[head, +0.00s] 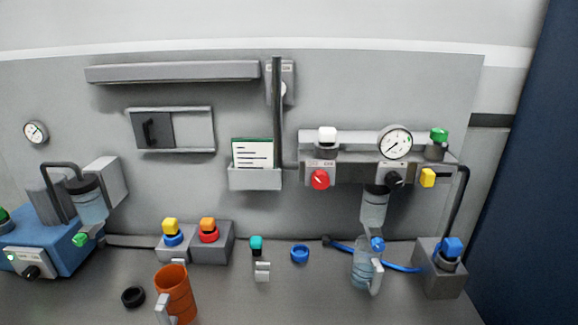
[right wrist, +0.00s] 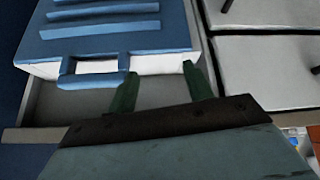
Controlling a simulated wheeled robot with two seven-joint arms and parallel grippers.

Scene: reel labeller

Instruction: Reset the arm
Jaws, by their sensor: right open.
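My right gripper (right wrist: 158,88) shows in the right wrist view, its two green fingers spread apart with nothing between them. Its fingertips are close to the front edge of a blue case (right wrist: 115,35) with ribs on top, a white front face and a blue loop handle (right wrist: 95,74). I cannot tell whether the fingers touch the case. The head view shows neither gripper, and my left gripper is in no view.
The case lies in a grey open tray or drawer (right wrist: 45,104), beside pale drawer fronts (right wrist: 262,65). In the head view, an orange mug (head: 176,290), a black ring (head: 133,297), a blue ring (head: 300,254) and a clear jug (head: 362,270) stand on the grey bench.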

